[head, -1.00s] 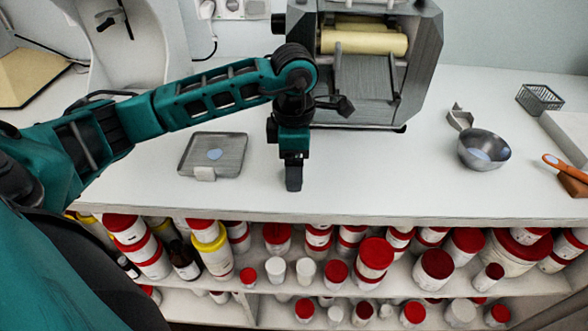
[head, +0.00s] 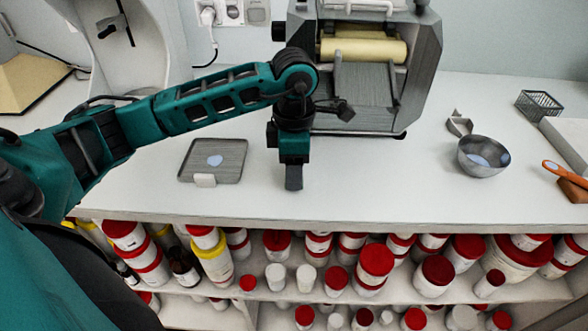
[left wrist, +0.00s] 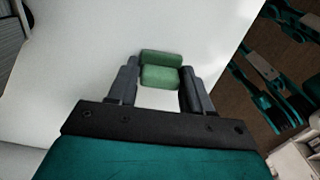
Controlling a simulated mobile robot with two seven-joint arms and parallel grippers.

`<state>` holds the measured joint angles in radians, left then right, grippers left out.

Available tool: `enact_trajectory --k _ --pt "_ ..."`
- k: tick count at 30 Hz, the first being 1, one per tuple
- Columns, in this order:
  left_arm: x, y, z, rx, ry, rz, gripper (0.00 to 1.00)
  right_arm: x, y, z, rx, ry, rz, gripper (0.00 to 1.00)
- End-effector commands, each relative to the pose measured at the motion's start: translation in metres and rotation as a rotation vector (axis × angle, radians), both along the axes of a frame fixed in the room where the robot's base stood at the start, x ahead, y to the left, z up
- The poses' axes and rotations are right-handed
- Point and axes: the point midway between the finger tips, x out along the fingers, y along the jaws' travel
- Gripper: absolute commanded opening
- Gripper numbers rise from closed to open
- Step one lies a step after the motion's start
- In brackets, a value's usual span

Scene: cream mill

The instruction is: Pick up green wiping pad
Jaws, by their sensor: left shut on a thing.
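The green wiping pad (left wrist: 160,76) shows in the left wrist view between the two fingers of my left gripper (left wrist: 160,88). The fingers are shut on it, one on each side. In the head view my left gripper (head: 293,182) points down at the counter in front of the roller mill, and the pad is hidden behind it. I cannot tell whether the pad touches the counter. My right gripper is not in either view.
A grey tray (head: 228,171) with a white block at its front edge lies left of my gripper. The roller mill (head: 422,70) stands behind it. A metal bowl (head: 483,157), an orange-handled tool (head: 563,173) and a wire basket (head: 540,103) are at right. Red-lidded jars fill the shelves below.

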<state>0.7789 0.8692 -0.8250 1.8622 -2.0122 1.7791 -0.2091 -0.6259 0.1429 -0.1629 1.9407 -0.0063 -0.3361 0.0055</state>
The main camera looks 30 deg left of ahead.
Motion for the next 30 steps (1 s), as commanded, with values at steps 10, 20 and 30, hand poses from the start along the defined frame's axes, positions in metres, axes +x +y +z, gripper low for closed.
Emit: enact_trajectory --k 10,20,30 --pt "0.002 0.000 0.066 0.000 -0.010 -0.001 0.21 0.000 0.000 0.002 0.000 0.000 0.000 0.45" --pt "0.001 0.000 0.162 0.001 -0.007 0.000 0.21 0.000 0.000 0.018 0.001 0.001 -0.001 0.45" --pt "0.000 0.000 0.192 0.000 -0.002 0.001 0.21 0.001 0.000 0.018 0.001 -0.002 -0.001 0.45"
